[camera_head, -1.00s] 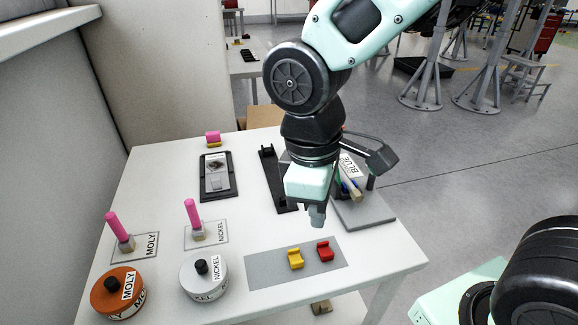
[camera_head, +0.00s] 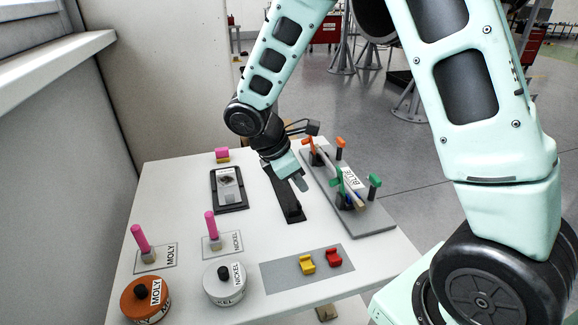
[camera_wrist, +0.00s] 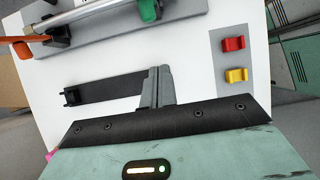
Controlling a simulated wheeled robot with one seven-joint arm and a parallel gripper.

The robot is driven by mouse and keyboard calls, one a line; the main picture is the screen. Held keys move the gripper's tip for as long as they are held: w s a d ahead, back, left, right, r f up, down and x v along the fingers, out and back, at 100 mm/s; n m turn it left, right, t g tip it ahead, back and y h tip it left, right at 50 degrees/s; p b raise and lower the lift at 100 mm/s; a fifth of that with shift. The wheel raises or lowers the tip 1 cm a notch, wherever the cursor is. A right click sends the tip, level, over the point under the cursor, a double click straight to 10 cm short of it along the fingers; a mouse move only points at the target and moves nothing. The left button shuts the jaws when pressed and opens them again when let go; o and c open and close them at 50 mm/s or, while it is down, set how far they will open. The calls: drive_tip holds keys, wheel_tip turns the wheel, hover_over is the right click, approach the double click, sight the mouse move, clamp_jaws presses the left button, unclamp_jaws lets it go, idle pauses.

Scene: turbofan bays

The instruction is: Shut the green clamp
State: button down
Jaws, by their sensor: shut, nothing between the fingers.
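The green clamp (camera_head: 340,182) stands at the near end of a grey fixture plate (camera_head: 378,222) on the right of the table. One green part rises beside a bar labelled BLUE (camera_head: 352,180); a second green-topped post (camera_head: 374,184) stands to its right. I cannot tell how far the clamp is closed. One green part shows at the top of the wrist view (camera_wrist: 149,10), cut off by the edge. My gripper (camera_head: 301,184) is shut and empty, left of the plate and above a black holder (camera_head: 284,200). Its fingers also show in the wrist view (camera_wrist: 158,88), apart from the clamp.
An orange clamp (camera_head: 312,146) with an orange-topped post stands at the plate's far end. Yellow (camera_head: 307,265) and red (camera_head: 333,257) blocks lie on a grey mat in front. Pink-handled tools, round tins and a black tray (camera_head: 229,190) occupy the left side.

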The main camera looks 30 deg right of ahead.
sight(336, 184)
drive_tip(key=shift+s+d+f+p, duration=0.1)
drive_tip(key=shift+s+d+p, duration=0.1)
drive_tip(key=shift+d, duration=0.55)
drive_tip(key=shift+s+d+f+p, duration=0.15)
drive_tip(key=shift+s+d, duration=0.1)
drive_tip(key=shift+d, duration=0.55)
drive_tip(key=shift+s+d+f+p, duration=0.1)
drive_tip(key=shift+s+d+p, duration=0.1)
drive_tip(key=shift+d, duration=0.55)
drive_tip(key=shift+r, duration=0.1)
drive_tip(key=shift+d+r+y+p, duration=0.2)
drive_tip(key=shift+y+p, duration=0.2)
drive_tip(key=shift+p, duration=0.5)
